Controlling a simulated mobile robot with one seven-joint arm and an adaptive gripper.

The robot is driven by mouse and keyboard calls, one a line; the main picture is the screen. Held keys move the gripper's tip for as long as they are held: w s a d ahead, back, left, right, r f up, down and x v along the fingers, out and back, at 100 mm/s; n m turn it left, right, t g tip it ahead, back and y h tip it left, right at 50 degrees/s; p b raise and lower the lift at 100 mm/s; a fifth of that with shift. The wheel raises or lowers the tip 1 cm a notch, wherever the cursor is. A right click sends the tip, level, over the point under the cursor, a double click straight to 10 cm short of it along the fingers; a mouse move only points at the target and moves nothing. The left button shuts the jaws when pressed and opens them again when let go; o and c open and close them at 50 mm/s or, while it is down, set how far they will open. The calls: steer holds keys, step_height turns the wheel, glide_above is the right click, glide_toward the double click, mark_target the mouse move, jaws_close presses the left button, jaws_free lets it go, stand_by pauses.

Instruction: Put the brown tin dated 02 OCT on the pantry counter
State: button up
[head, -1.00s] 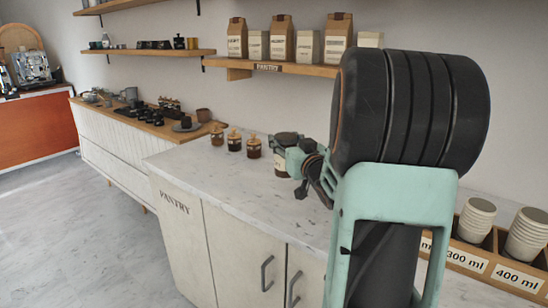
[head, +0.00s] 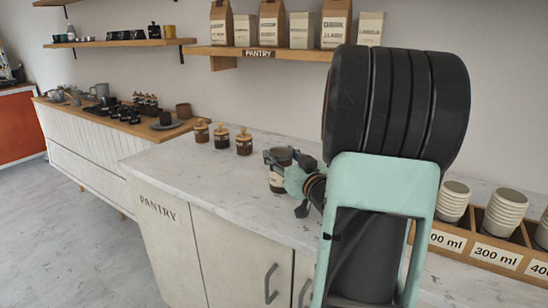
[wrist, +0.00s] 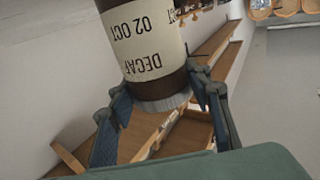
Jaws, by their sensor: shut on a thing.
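A dark brown tin with a cream label reading DECAF and 02 OCT shows in the wrist view (wrist: 150,50), upside down in that picture. My gripper (wrist: 162,98) is shut on it, with a finger on each side near the tin's grey end. In the head view the same tin (head: 277,182) stands upright in my gripper (head: 281,162), over the pale marble pantry counter (head: 225,185). I cannot tell whether its base touches the counter. Part of the tin is hidden behind the gripper.
Three small jars with wooden lids (head: 222,136) stand on the counter, left of the tin. A wooden cup rack marked in ml (head: 497,255) is at the right. The PANTRY shelf (head: 285,54) with bags hangs above. The counter's front left is bare.

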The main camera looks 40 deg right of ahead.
steer(key=shift+s+r, duration=0.1)
steer(key=o, duration=1.1)
steer(key=shift+f, duration=0.25)
steer(key=shift+c, duration=0.2)
steer(key=o, duration=0.5)
steer(key=shift+r, duration=0.1)
steer(key=shift+r, duration=0.15)
steer(key=s, duration=0.4)
steer(key=s+a, duration=0.1)
steer(key=s, duration=0.3)
steer(key=s+a+p, duration=0.1)
steer(key=s, duration=0.2)
steer(key=shift+s+a, duration=0.2)
steer(key=shift+s, duration=0.2)
